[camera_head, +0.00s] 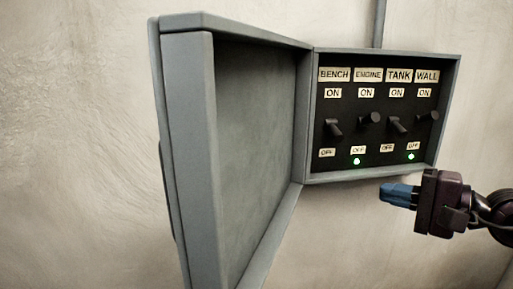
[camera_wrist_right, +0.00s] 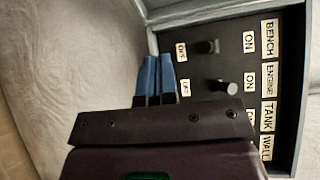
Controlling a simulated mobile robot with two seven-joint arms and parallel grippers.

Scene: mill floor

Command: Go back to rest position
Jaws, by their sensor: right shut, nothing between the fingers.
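My right gripper (camera_head: 385,193) is shut and empty, with blue fingers pointing left, just below the lower right part of a switch box. In the right wrist view its two blue fingers (camera_wrist_right: 158,75) lie side by side in front of the panel's lower edge, with nothing between them. I cannot tell whether they touch the box. The black switch panel (camera_head: 347,140) has levers labelled BENCH, ENGINE, TANK and WALL. Green lamps glow under ENGINE (camera_head: 356,161) and WALL (camera_head: 410,157). My left gripper is out of view.
The box's grey door (camera_head: 188,130) stands wide open on the left and juts towards me. A conduit (camera_head: 379,22) rises from the box top. The pale wall (camera_head: 80,130) is bare, and the space below the box is free apart from my right arm.

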